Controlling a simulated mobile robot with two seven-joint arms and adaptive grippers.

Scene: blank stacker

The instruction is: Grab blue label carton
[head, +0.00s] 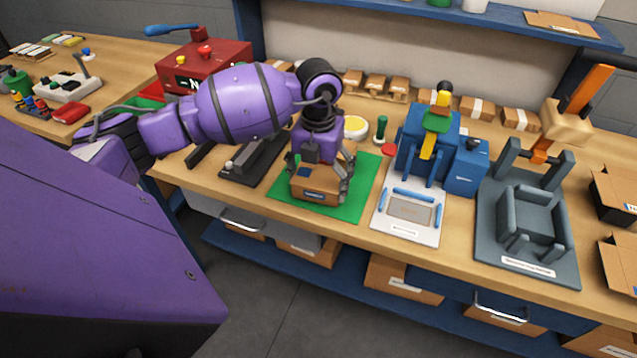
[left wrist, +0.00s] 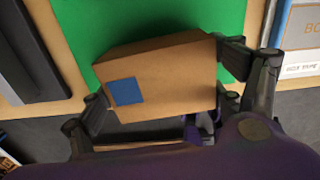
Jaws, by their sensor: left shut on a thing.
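The carton with the blue label (head: 316,184) is a small brown box over the green mat (head: 363,178) on the workbench. In the left wrist view the carton (left wrist: 165,80) shows its blue square label (left wrist: 126,91), slightly tilted in the picture. My left gripper (head: 321,180) reaches down from above, one finger at each side of the carton, and is shut on it. In the left wrist view the fingers (left wrist: 168,100) press on its left and right ends. I cannot tell whether the carton touches the mat. My right gripper is not in view.
Right of the mat stand a blue machine with a white plate (head: 408,213) and a grey fixture (head: 528,222). A dark rail device (head: 254,160) is close on the left. A red machine (head: 205,68) and several small cartons line the back. Open boxes stand at far right.

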